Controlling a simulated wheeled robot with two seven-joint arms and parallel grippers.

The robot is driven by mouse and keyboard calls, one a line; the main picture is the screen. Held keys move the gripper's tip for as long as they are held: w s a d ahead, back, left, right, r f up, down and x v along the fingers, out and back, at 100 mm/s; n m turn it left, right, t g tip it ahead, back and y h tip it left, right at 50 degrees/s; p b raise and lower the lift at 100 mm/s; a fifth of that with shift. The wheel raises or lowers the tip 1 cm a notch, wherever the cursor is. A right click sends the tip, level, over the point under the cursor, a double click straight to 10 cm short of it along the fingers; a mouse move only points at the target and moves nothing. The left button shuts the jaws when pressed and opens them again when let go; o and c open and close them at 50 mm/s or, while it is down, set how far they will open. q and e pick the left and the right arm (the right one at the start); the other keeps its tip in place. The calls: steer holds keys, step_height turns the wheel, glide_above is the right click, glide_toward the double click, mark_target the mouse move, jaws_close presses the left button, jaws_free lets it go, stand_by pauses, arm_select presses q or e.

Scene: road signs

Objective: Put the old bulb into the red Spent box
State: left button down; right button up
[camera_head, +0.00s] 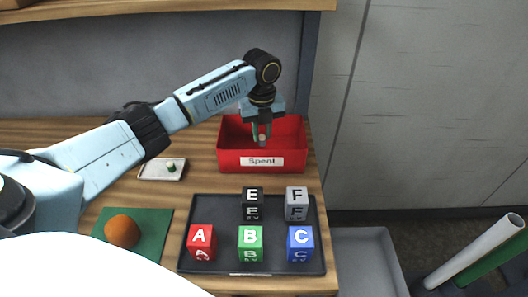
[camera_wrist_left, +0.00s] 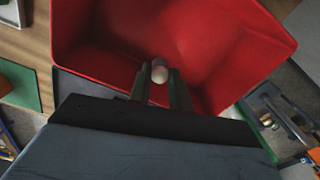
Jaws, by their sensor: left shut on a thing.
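The red Spent box (camera_head: 230,160) stands on the wooden table, its white label facing front. My left gripper (camera_head: 262,130) points down over the box. It is shut on the old bulb (camera_head: 262,140), a small pale rounded thing at its fingertips. In the left wrist view the bulb (camera_wrist_left: 159,72) sits between the fingertips of the gripper (camera_wrist_left: 160,80), with the red interior of the box (camera_wrist_left: 215,50) behind it. The exact height of the bulb above the box floor is hard to tell. My right gripper is not in view.
A dark tray (camera_head: 220,262) holds several lettered blocks in front of the box. A white dish (camera_head: 150,172) with a small green and white item lies left. An orange ball (camera_head: 122,231) rests on a green mat (camera_head: 154,250). A grey bin (camera_head: 365,255) is right of the table.

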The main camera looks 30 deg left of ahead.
mark_target(262, 135)
arm_select(q)
steer(key=shift+f, duration=3.45)
steer(key=shift+f, duration=0.15)
steer(key=c, duration=1.3)
jaws_free()
step_height(262, 135, up, 12)
steer(key=shift+r, duration=0.2)
steer(key=shift+s, duration=0.1)
